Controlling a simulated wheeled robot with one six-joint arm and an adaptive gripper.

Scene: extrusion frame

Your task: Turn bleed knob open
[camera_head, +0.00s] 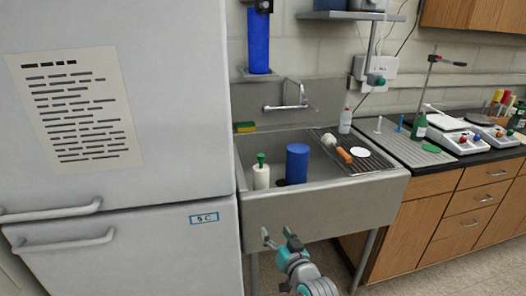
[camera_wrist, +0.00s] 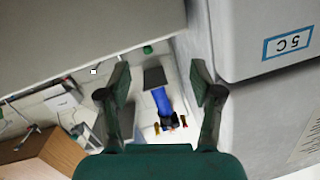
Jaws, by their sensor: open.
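A tall blue filter cylinder (camera_head: 258,42) hangs on the wall above the sink, with a black head (camera_head: 264,5) cut by the top edge. In the wrist view the blue cylinder (camera_wrist: 160,101) appears inverted between my fingers, with its black head (camera_wrist: 169,122) below it in the picture. Small red and yellow parts (camera_wrist: 157,128) sit at that head; I cannot tell which is the bleed knob. My gripper (camera_head: 277,237) is open and empty in front of the sink, low and well apart from the cylinder. Its spread fingers also show in the wrist view (camera_wrist: 160,76).
The steel sink (camera_head: 305,212) holds a white bottle (camera_head: 261,177) and a blue canister (camera_head: 297,163). A faucet (camera_head: 300,95) stands behind. A large grey fridge (camera_head: 180,110) closes off the left. Wooden drawers (camera_head: 450,215) stand right.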

